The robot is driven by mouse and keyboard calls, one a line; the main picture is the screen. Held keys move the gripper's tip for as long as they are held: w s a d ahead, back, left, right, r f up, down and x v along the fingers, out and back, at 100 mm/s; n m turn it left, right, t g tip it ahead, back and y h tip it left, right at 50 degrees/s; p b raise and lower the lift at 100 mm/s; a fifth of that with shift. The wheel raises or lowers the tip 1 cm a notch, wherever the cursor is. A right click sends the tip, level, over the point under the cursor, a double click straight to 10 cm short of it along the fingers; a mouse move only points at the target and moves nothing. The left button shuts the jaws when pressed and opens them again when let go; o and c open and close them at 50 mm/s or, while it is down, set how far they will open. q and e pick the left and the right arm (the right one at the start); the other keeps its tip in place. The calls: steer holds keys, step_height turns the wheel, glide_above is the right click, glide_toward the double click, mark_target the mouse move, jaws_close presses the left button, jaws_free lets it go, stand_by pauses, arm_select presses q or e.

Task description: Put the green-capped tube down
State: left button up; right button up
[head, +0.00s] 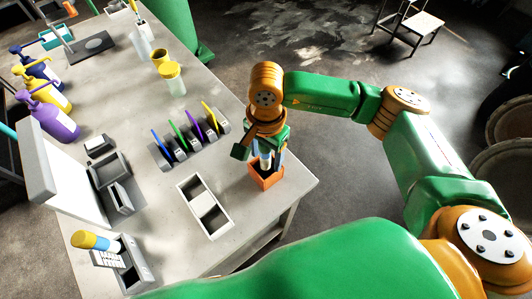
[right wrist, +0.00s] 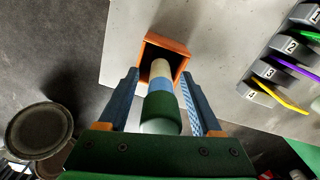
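The green-capped tube (right wrist: 160,103) has a green cap, a blue band and a pale body in the right wrist view. Its far end is inside the orange open-topped box (right wrist: 180,50). In the head view the tube (head: 266,160) stands roughly upright in the orange box (head: 266,180), near the table's right corner. My right gripper (right wrist: 160,74) has its blue fingers on either side of the tube, with a visible gap on each side, so it is open. In the head view the right gripper (head: 267,151) is over the box and hides the cap. My left gripper is out of view.
A white two-compartment tray (head: 205,205) lies left of the box. A numbered rack (head: 188,137) with coloured pieces stands behind it. A yellow-ended tube (head: 92,240) lies on a grey holder at front left. Pump bottles (head: 48,122) line the left side. Table surface between these is clear.

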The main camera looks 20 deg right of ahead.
steer(key=shift+r+p, duration=0.4)
steer(key=shift+p, duration=0.05)
step_height(320, 180, up, 5)
steer(key=shift+f+b, duration=0.1)
steer(key=shift+b, duration=1.1)
step_height(320, 180, up, 7)
steer(key=shift+f+b, duration=0.1)
steer(key=shift+b, duration=0.2)
